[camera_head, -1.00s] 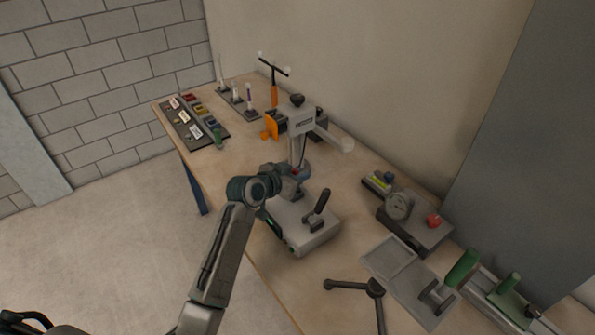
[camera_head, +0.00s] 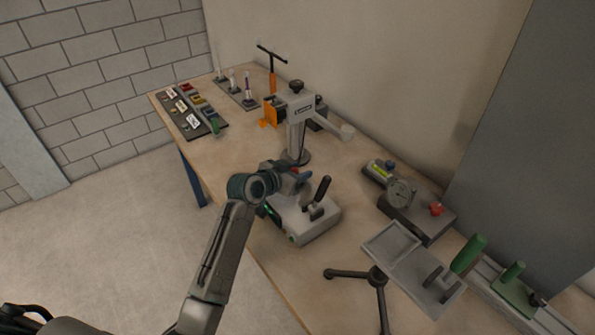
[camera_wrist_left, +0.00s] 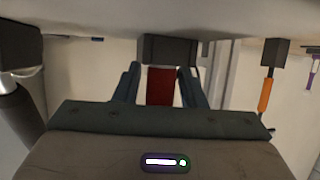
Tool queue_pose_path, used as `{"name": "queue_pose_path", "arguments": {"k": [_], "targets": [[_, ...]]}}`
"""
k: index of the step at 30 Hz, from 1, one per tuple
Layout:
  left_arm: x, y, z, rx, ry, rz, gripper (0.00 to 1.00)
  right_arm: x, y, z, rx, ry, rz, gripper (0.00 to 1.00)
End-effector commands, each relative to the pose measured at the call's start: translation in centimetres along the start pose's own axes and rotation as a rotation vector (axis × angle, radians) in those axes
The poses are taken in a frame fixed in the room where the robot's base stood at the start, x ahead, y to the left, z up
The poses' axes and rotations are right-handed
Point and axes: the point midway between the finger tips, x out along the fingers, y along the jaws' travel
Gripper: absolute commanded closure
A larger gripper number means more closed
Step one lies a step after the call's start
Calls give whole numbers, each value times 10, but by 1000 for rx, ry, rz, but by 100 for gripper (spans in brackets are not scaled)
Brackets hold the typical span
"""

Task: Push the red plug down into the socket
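The red plug (camera_wrist_left: 160,87) shows in the left wrist view between the two fingers of my left gripper (camera_wrist_left: 160,80). Narrow light gaps show beside it, and no contact is visible. A dark block (camera_wrist_left: 167,48) borders the plug's far end; I cannot tell whether it is the socket or how deep the plug sits. In the head view my left gripper (camera_head: 290,175) is at the foot of the grey press column (camera_head: 296,133), with a small red spot beside it. The wrist and the gripper hide most of that spot. My right gripper is not in view.
A light grey box with a black lever (camera_head: 318,198) stands close to my left gripper. A gauge unit with a red knob (camera_head: 435,208) is to the right. Orange tool stand (camera_head: 271,112) and trays of small parts (camera_head: 190,112) are farther back. The wall closes the rear.

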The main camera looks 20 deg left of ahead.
Motion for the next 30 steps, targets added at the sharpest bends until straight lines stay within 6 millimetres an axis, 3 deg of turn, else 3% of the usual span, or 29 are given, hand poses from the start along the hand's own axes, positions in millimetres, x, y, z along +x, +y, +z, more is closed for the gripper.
{"name": "queue_pose_path", "arguments": {"k": [13, 24, 30], "targets": [[-8, -1, 1, 2, -1, -1, 53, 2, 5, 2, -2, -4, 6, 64], [-76, -1, 2, 5, 0, -1, 53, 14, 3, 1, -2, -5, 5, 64], [-102, 0, 1, 3, 0, -1, 53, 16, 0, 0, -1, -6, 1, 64]]}}
